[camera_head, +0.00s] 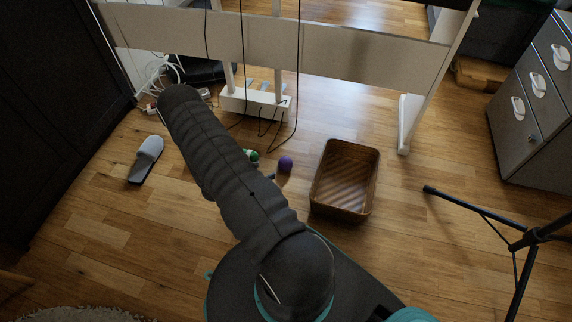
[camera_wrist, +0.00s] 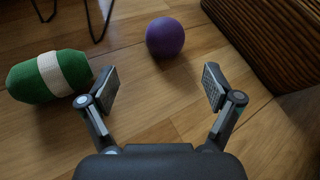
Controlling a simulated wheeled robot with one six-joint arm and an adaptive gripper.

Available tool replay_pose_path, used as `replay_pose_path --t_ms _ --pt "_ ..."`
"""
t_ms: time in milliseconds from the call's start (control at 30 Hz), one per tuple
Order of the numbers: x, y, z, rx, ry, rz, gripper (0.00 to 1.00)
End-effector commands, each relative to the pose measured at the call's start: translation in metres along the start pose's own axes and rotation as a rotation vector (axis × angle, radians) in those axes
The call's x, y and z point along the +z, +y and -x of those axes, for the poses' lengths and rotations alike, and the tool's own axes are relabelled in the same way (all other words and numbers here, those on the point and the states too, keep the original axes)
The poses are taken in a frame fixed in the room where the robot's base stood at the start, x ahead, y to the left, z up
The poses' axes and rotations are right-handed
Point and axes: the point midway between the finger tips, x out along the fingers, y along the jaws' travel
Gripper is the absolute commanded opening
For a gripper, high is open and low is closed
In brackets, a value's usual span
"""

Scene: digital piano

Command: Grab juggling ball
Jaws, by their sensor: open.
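A purple ball (camera_wrist: 165,37) lies on the wooden floor, ahead of my gripper in the wrist view. In the head view the purple ball (camera_head: 285,163) lies left of the basket. A green item with a white band (camera_wrist: 49,75) lies on the floor left of the ball; it shows partly behind my arm in the head view (camera_head: 252,155). My gripper (camera_wrist: 160,88) is open and empty, its two fingers apart, with the ball beyond the fingertips and not touching them. In the head view my arm hides most of the gripper.
A brown woven basket (camera_head: 345,181) stands empty just right of the ball. The white piano stand (camera_head: 262,45) with hanging cables is behind. A grey slipper (camera_head: 146,158) lies at left. A black tripod-like stand (camera_head: 530,238) is at right. Floor between fingers and ball is clear.

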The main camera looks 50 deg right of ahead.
Motion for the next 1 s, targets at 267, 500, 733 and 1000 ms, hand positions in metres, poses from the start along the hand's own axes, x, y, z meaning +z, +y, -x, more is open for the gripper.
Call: replay_pose_path --t_ms 267,500,733,1000 --pt "0.0 -0.001 -0.047 -0.003 0.0 -0.002 0.89" --pt "0.0 -0.002 -0.061 -0.002 0.0 -0.002 0.89" --pt "0.003 -0.01 -0.091 -0.005 0.001 -0.002 0.89" --pt "0.004 -0.009 -0.109 -0.001 0.0 -0.001 0.89"
